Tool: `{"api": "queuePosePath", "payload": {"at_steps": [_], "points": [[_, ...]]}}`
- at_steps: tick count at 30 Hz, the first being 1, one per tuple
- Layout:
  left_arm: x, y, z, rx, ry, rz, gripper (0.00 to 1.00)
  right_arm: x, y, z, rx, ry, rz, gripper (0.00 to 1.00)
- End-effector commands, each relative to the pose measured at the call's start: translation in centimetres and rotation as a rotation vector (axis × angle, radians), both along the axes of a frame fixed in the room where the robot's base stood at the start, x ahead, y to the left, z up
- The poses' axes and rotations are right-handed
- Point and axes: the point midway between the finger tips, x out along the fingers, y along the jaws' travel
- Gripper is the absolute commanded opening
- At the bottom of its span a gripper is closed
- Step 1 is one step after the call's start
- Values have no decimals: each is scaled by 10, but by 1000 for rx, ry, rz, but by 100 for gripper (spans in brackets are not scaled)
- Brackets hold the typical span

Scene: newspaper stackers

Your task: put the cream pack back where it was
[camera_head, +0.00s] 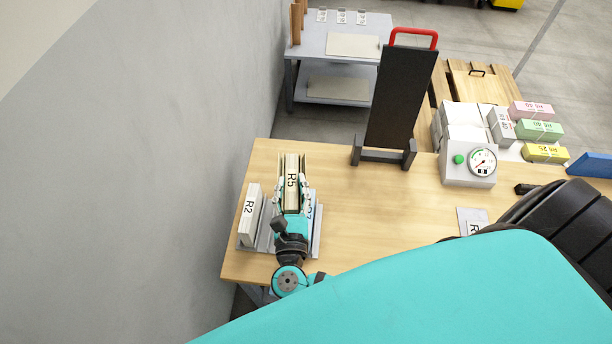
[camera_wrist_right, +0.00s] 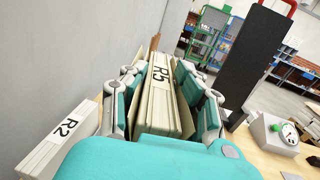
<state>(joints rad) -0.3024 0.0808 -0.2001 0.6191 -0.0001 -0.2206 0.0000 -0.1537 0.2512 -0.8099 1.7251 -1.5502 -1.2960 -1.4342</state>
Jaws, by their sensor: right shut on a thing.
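The cream pack (camera_head: 292,172) is labelled R5 and stands on edge. My right gripper (camera_head: 292,188) is shut on it, with one finger on each side. In the right wrist view the cream pack (camera_wrist_right: 161,98) sits between the two finger pads, its label facing up. The pack is above or in the grey rack (camera_head: 317,240) on the wooden table; the arm hides its lower part, so I cannot tell whether it touches the rack. A whitish pack labelled R2 (camera_head: 249,213) stands at the rack's left side. My left gripper is not in view.
A partly hidden pack stands just right of my right gripper. A tall black panel with a red handle (camera_head: 402,100) stands at the table's back edge. A gauge box (camera_head: 468,166) is to its right. The wall is close on the left; the middle of the table (camera_head: 375,215) is clear.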

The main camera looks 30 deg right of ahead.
Motion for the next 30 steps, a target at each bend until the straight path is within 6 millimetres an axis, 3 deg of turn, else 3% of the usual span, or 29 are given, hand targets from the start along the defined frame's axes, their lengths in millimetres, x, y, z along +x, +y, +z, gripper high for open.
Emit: {"api": "queuePosePath", "payload": {"at_steps": [8,10,20,30], "points": [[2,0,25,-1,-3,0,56,17,44,17,2,-5,-127,0],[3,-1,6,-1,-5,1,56,15,42,-5,-4,1,-135,0],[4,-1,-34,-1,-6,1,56,16,42,-52,-2,0,-131,0],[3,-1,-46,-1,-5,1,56,16,42,-65,-1,-1,-131,0]]}}
